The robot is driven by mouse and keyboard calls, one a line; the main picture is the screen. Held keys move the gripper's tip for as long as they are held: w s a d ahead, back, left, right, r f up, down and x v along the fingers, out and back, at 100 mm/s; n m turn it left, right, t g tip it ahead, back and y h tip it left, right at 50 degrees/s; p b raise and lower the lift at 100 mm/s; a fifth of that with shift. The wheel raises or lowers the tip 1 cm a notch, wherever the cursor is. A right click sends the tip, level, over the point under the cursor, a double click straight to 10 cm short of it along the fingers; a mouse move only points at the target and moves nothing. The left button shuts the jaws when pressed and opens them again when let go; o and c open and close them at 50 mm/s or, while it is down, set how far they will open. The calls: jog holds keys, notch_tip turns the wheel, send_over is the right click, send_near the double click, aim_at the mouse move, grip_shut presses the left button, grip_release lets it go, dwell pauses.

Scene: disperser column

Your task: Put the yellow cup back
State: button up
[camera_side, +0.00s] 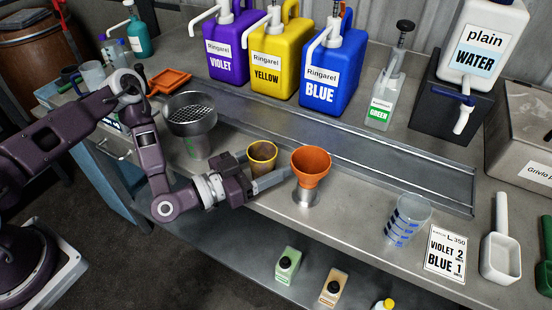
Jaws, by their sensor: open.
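The yellow cup (262,156), brownish with a yellow rim, stands upright on the metal bench between a perforated metal strainer and an orange funnel. My gripper (273,181) is in front of the cup, low over the bench, with its fingers pointing right towards the funnel's stand. The fingers are open, and nothing shows held between them. The gripper hides the cup's lower part, so I cannot tell whether they touch.
The orange funnel (311,165) stands close to the right of my fingertips. The metal strainer (190,121) is behind my arm. A measuring cup (407,217) and a label card (445,254) are further right. Violet, yellow and blue jugs (331,65) line the back.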

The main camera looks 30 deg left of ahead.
jog(key=v, duration=1.1)
jog(key=shift+s+a, duration=0.15)
jog(key=shift+s, duration=0.1)
